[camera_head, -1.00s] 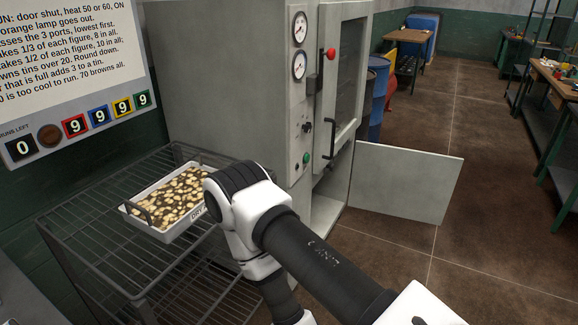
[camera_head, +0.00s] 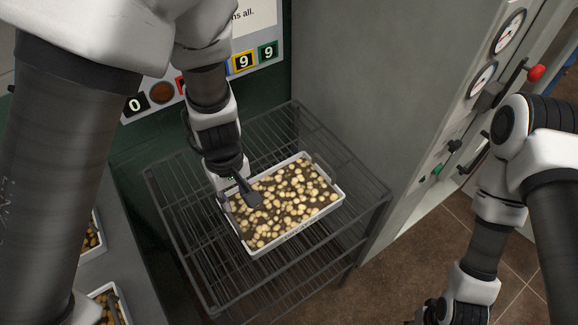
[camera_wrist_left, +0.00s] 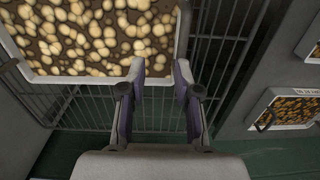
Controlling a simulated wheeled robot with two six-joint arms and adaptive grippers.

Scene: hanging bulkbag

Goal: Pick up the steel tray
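The steel tray (camera_head: 296,236) is a pale, shallow, rectangular tray full of light round pieces, lying flat on the wire rack's top shelf. Its rim also shows in the left wrist view (camera_wrist_left: 85,79). My left gripper (camera_head: 248,194) is over the tray's left end, pointing down. In the left wrist view the left gripper's fingers (camera_wrist_left: 160,72) are spread apart at the tray's edge, one over the tray and one by its rim. They hold nothing; contact is unclear. My right gripper (camera_head: 432,312) is low at the right, partly cut off, its fingers unclear.
The wire rack (camera_head: 188,245) stands against a large grey cabinet (camera_head: 365,90) with gauges and a red-knobbed handle. A board with number tiles (camera_head: 243,62) is behind the left arm. More filled trays (camera_head: 98,238) lie on a surface at the left. Brown floor is open at lower right.

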